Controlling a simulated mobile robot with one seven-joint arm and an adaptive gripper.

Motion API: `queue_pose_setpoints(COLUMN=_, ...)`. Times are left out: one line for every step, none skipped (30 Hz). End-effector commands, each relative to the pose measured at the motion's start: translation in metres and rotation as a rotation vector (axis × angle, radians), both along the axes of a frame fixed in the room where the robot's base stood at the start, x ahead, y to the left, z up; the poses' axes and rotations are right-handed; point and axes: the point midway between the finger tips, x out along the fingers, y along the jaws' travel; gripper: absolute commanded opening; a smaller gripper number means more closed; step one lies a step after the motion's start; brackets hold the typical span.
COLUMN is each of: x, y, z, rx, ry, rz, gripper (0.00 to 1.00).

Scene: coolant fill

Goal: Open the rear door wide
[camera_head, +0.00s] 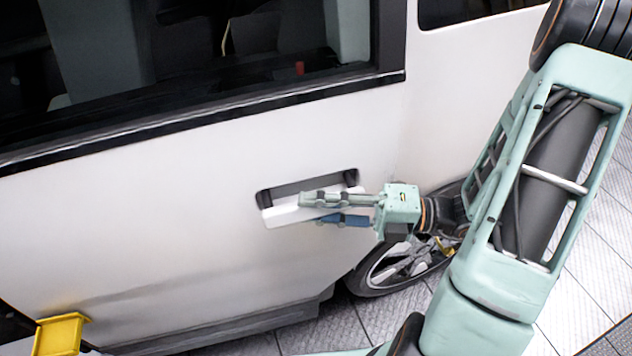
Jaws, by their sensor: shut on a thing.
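The rear door (200,220) is a white car panel with a dark window above it, filling the left and middle of the head view. Its handle (283,214) is a pale bar in front of a dark recess near the door's right edge. My gripper (310,208) reaches in from the right, with its fingers shut on the handle. The fingers cover part of the handle. Whether the door stands slightly ajar at its right edge is hard to tell.
A wheel (400,268) shows below and behind my gripper. A yellow object (60,335) stands at the bottom left, close to the door. Grey tiled floor (590,250) is clear at the right.

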Motion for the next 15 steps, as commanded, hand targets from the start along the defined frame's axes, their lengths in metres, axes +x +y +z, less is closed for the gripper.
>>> queue_pose_setpoints(x=0.0005, y=-0.0015, z=-0.0005, rx=-0.003, ry=0.001, rz=-0.009, gripper=0.00)
queue_pose_setpoints(x=0.0001, y=-0.0015, z=-0.0006, rx=-0.003, ry=0.000, rz=-0.011, gripper=0.00)
queue_pose_setpoints(x=0.0000, y=-0.0017, z=-0.0008, rx=-0.003, ry=0.000, rz=-0.012, gripper=0.00)
queue_pose_setpoints(x=0.0000, y=-0.0017, z=-0.0008, rx=-0.003, ry=0.000, rz=-0.012, gripper=0.00)
queue_pose_setpoints(x=0.0001, y=-0.0017, z=-0.0009, rx=-0.003, ry=0.000, rz=-0.012, gripper=0.00)
queue_pose_setpoints(x=0.0002, y=-0.0018, z=-0.0009, rx=-0.003, ry=0.000, rz=-0.012, gripper=0.00)
queue_pose_setpoints(x=0.0003, y=-0.0018, z=-0.0009, rx=-0.003, ry=0.000, rz=-0.012, gripper=0.00)
queue_pose_setpoints(x=0.0004, y=-0.0018, z=-0.0009, rx=-0.003, ry=0.000, rz=-0.013, gripper=0.00)
queue_pose_setpoints(x=0.0005, y=-0.0019, z=-0.0009, rx=-0.003, ry=0.000, rz=-0.013, gripper=0.00)
queue_pose_setpoints(x=0.0004, y=-0.0019, z=-0.0009, rx=-0.003, ry=0.000, rz=-0.013, gripper=0.00)
queue_pose_setpoints(x=0.0000, y=-0.0020, z=-0.0008, rx=-0.003, ry=0.000, rz=-0.014, gripper=0.00)
queue_pose_setpoints(x=-0.0011, y=-0.0022, z=-0.0007, rx=-0.003, ry=0.000, rz=-0.016, gripper=0.00)
queue_pose_setpoints(x=-0.0025, y=-0.0025, z=-0.0006, rx=-0.003, ry=0.001, rz=-0.019, gripper=0.00)
queue_pose_setpoints(x=-0.0042, y=-0.0028, z=-0.0006, rx=-0.003, ry=0.001, rz=-0.022, gripper=0.00)
queue_pose_setpoints(x=-0.0069, y=-0.0033, z=-0.0007, rx=-0.004, ry=0.002, rz=-0.026, gripper=0.00)
